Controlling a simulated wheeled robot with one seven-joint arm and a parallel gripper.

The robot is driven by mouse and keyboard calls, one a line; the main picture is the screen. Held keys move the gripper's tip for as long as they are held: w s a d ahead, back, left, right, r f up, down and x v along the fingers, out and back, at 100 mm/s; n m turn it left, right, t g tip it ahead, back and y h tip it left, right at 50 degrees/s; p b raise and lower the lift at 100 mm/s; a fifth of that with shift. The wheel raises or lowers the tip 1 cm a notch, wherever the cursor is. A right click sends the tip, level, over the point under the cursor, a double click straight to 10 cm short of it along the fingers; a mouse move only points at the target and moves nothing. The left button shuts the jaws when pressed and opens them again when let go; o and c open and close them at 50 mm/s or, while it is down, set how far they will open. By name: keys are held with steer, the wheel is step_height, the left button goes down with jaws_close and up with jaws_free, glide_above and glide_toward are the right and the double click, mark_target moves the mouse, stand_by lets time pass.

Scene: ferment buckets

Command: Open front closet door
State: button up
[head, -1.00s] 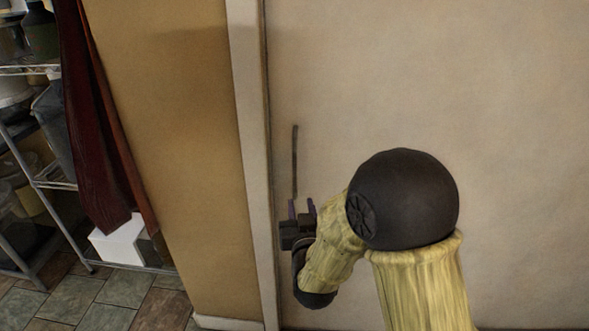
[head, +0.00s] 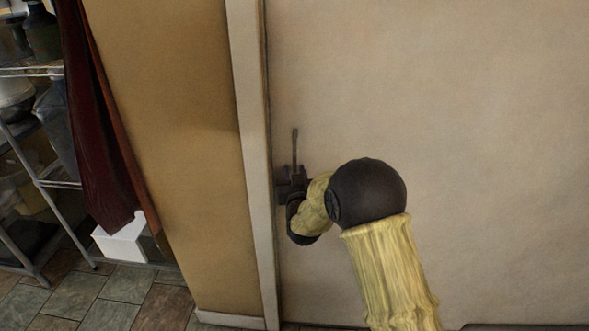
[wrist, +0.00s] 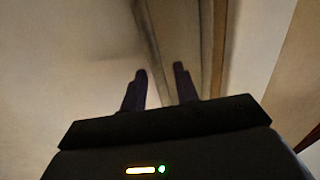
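The closet door (head: 450,120) is a large cream panel filling the right of the head view, and it looks closed against its frame. Its handle (head: 295,145) is a thin dark vertical bar near the door's left edge. My gripper (head: 293,174) is at the lower part of the handle and hides that part. In the wrist view, the two dark fingers of my gripper (wrist: 161,72) stand apart. A dark strip runs down toward the gap between them; I cannot tell clearly whether it is the handle or whether the fingers touch it.
A pale door frame post (head: 252,130) and a tan wall (head: 170,120) are left of the door. Farther left are a metal shelf (head: 45,185) with containers, a dark red cloth (head: 95,130) and a white box (head: 122,240). Tiled floor shows at lower left.

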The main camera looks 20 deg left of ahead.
steer(key=shift+w+a, duration=0.2)
steer(key=shift+w, duration=0.3)
jaws_close()
